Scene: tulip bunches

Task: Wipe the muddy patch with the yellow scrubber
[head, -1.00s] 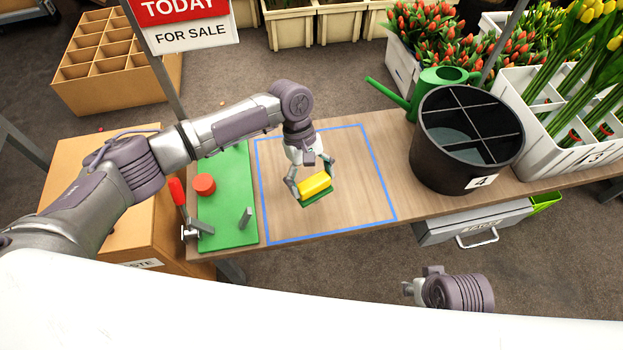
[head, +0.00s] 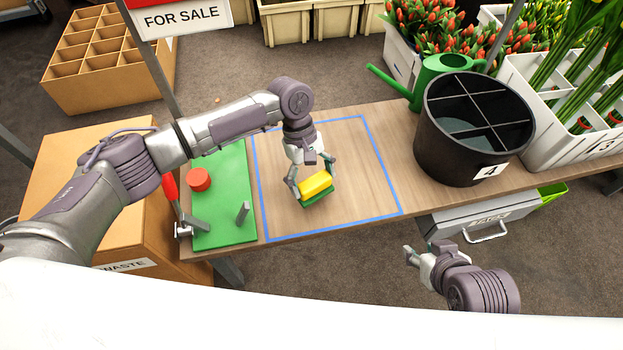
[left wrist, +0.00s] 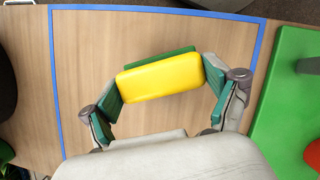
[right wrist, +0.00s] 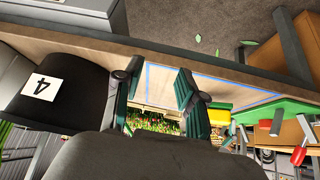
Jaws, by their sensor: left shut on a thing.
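The yellow scrubber (head: 317,184), with a green layer beneath it, is held low over the wooden table inside the blue outlined square (head: 380,170). My left gripper (head: 312,179) is shut on it, with one finger at each end; the left wrist view shows the scrubber (left wrist: 160,78) between both fingers. I cannot tell whether it touches the wood. I can make out no muddy patch; the wood visible inside the outline looks clean. My right gripper (head: 420,258) is off the table's front edge, empty, its fingers apart in the right wrist view (right wrist: 158,88).
A green board (head: 222,225) with a red knob (head: 199,179) and grey posts lies left of the outline. A black divided bucket (head: 460,150) marked 4 and a green watering can (head: 437,68) stand right. A grey drawer (head: 480,220) hangs below.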

